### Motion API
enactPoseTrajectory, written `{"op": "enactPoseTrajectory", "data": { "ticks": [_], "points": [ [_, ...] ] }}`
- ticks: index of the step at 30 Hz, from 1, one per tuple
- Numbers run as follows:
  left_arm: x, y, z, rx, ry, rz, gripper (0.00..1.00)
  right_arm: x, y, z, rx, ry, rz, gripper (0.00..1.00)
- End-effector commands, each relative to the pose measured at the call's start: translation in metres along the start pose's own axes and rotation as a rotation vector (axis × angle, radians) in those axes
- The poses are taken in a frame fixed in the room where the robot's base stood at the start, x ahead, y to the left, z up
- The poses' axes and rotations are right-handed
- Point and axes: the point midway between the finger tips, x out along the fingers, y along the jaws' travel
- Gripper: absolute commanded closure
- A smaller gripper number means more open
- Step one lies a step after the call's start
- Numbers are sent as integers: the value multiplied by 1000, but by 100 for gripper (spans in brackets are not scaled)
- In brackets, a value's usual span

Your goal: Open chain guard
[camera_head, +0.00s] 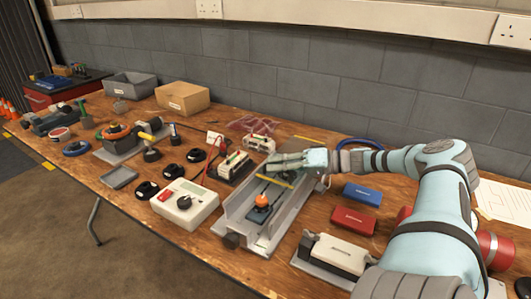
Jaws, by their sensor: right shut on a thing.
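A long grey channel-shaped metal unit (234,213), which I take to be the chain guard assembly, lies on the bench at the middle. Inside it is a dark part with an orange knob (262,201) and a yellow strip. My right gripper (285,163) reaches in from the right, low over the far part of the unit. It is shut on a part there, probably the guard; the gripper hides the exact hold. My left gripper is not in view.
A white box with a red button (185,203) stands left of the unit. Blue (362,194) and red (353,220) boxes and a white-topped block (340,254) lie to the right. Several black round parts sit to the left. Grey and brown bins stand near the wall.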

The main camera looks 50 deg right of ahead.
Motion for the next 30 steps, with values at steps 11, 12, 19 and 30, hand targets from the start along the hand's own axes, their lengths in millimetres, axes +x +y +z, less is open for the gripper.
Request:
{"op": "enactPoseTrajectory", "data": {
  "ticks": [11, 12, 19, 30],
  "points": [
    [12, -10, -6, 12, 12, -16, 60, -4, 9, -6, 3, -5, 9, 100],
    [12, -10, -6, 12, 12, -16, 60, -4, 9, -5, 3, -5, 9, 100],
    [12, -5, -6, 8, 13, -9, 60, -4, 8, -5, 3, -5, 8, 84],
    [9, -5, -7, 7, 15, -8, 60, -3, 4, -6, 2, -6, 3, 84]
  ]
}}
